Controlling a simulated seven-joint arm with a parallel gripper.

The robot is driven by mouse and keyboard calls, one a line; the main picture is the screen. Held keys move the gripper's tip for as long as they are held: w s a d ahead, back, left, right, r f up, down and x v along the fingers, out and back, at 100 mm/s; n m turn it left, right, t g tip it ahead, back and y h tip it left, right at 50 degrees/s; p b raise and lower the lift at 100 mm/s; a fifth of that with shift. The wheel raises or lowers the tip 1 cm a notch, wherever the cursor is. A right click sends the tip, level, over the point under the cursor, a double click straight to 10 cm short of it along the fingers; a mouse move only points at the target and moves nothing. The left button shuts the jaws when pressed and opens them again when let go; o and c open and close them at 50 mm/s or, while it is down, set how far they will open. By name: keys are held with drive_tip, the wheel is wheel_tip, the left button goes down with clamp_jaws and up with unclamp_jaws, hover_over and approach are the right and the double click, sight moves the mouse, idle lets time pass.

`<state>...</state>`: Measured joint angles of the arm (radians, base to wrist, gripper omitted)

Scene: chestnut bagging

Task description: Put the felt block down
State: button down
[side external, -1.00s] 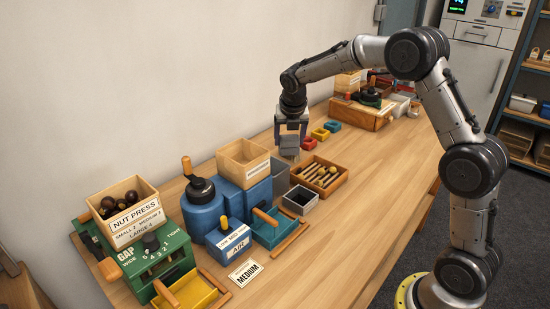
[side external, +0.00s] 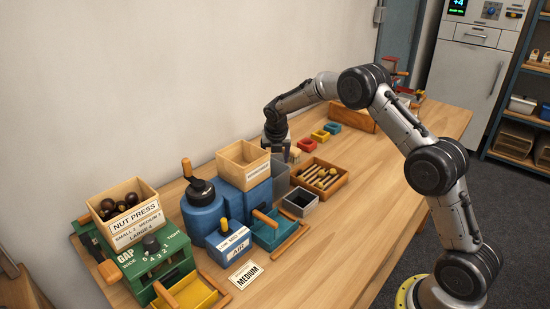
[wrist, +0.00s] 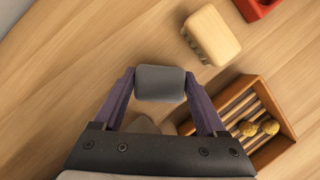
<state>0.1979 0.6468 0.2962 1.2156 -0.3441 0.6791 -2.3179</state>
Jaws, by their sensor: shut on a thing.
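My gripper (side external: 276,143) is low over the back of the bench, behind the blue machine. It is shut on the grey felt block (wrist: 160,84), which sits between the two fingertips in the wrist view. In the side view the block is hard to make out, and its underside is hidden. I cannot tell whether it touches the bench (wrist: 75,60). A pale wooden brush-like block (wrist: 212,36) stands apart from it, to the upper right in the wrist view; it also shows in the side view (side external: 294,155).
A wooden tray of wooden-handled tools (side external: 320,190) lies close by; its rim is near my right finger in the wrist view (wrist: 283,103). Red (side external: 306,145), yellow and blue small trays stand behind. The blue machine (side external: 240,200) is in front. Bare bench lies left in the wrist view.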

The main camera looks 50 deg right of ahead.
drive_tip(key=shift+f, duration=0.1)
unclamp_jaws()
drive_tip(key=shift+a+r, duration=0.1)
drive_tip(key=shift+r, duration=0.4)
drive_tip(key=s+a+r+m, duration=0.3)
drive_tip(key=s+r, duration=0.2)
drive_tip(key=r, duration=0.3)
drive_tip(key=s+a+r+m, duration=0.2)
drive_tip(key=s+a+r, duration=0.25)
drive_tip(key=r, duration=0.45)
drive_tip(key=s+a+r+m+t+y, duration=0.1)
drive_tip(key=s+a+r+m, duration=0.1)
drive_tip(key=s+m, duration=0.3)
drive_tip(key=s+a+r+m, duration=0.1)
drive_tip(key=s+r+m, duration=0.15)
drive_tip(key=s, duration=0.45)
drive_tip(key=s+a+f+m+y, duration=0.1)
drive_tip(key=s+a+f+m, duration=0.1)
drive_tip(key=s+m, duration=0.5)
drive_tip(key=s+a+f+m+t+y, duration=0.1)
drive_tip(key=s+a+f+m, duration=0.1)
drive_tip(key=s+m, duration=0.5)
drive_tip(key=s+a, duration=0.1)
drive_tip(key=s, duration=0.5)
drive_tip(key=shift+s+a+f, duration=0.2)
drive_tip(key=shift+s+a, duration=0.1)
drive_tip(key=shift+a, duration=0.1)
